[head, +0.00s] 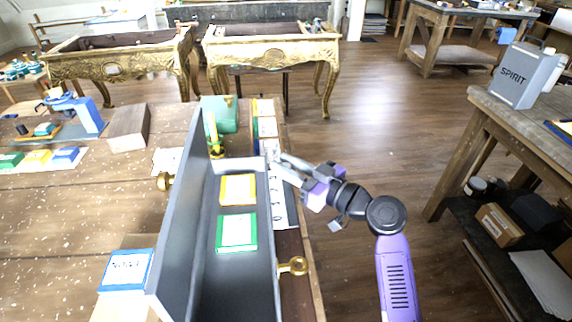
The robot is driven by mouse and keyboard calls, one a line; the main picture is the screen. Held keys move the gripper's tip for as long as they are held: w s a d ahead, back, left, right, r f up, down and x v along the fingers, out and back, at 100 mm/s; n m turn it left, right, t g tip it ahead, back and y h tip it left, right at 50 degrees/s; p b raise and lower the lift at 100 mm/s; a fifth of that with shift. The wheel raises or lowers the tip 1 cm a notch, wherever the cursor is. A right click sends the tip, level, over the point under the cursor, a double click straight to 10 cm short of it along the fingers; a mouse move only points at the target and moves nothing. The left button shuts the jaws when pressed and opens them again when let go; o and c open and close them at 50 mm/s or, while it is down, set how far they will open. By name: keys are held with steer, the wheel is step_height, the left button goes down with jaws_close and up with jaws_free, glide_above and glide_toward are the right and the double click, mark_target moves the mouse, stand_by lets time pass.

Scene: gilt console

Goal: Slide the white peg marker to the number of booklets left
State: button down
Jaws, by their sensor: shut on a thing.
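My gripper (277,163) reaches in from the right, with its fingers over the far part of a white numbered strip (280,208). It is shut on the white peg marker, which the fingers hide almost entirely. The strip runs along the right side of a grey open box (230,277). Inside the box lie two booklets, a yellow one (238,190) and a green one (236,232), apart from each other. The number under the marker is too small and covered to read.
A brass knob (293,266) sticks out beside the box's right wall. A blue-edged booklet (127,269) lies left of the box. A green cylinder (220,115) and coloured blocks stand beyond it. Open floor lies right of the table, before a bench with a SPIRIT can (524,75).

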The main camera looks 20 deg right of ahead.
mark_target(289, 188)
steer(key=shift+s, duration=0.1)
stand_by(0.3)
steer(key=s, duration=0.1)
steer(key=s+a+b, duration=0.1)
steer(key=s, duration=0.1)
steer(key=shift+f, duration=0.1)
steer(key=shift+s+a, duration=0.1)
steer(key=shift+s, duration=0.25)
steer(key=c, duration=1.5)
jaws_free()
steer(key=shift+c, duration=0.2)
